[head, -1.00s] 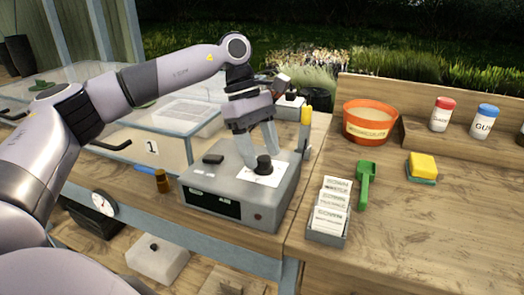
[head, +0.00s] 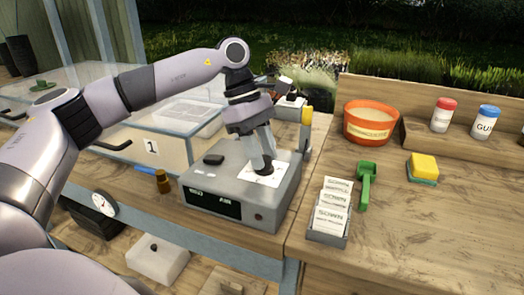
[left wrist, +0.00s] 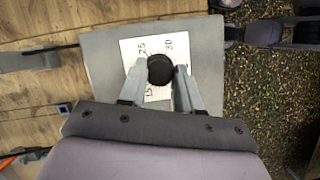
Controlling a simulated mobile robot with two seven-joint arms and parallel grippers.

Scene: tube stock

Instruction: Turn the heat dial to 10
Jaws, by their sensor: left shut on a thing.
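The heat dial is a round black knob (left wrist: 161,70) on a white card (left wrist: 176,47) with printed numbers; 25 and 30 can be read in the left wrist view. It sits on top of a grey control box (head: 225,180) with a dark display (head: 211,203) showing small green characters too small to read. My left gripper (left wrist: 163,68) points down, its fingers on either side of the knob, shut on it. In the head view the gripper (head: 264,168) hides most of the knob. Any pointer mark on the knob cannot be made out. My right gripper is not in view.
To the right are seed packets (head: 331,206), a green scoop (head: 366,187) and an orange tub (head: 370,122). A clear-lidded case numbered 1 (head: 152,147) stands behind left.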

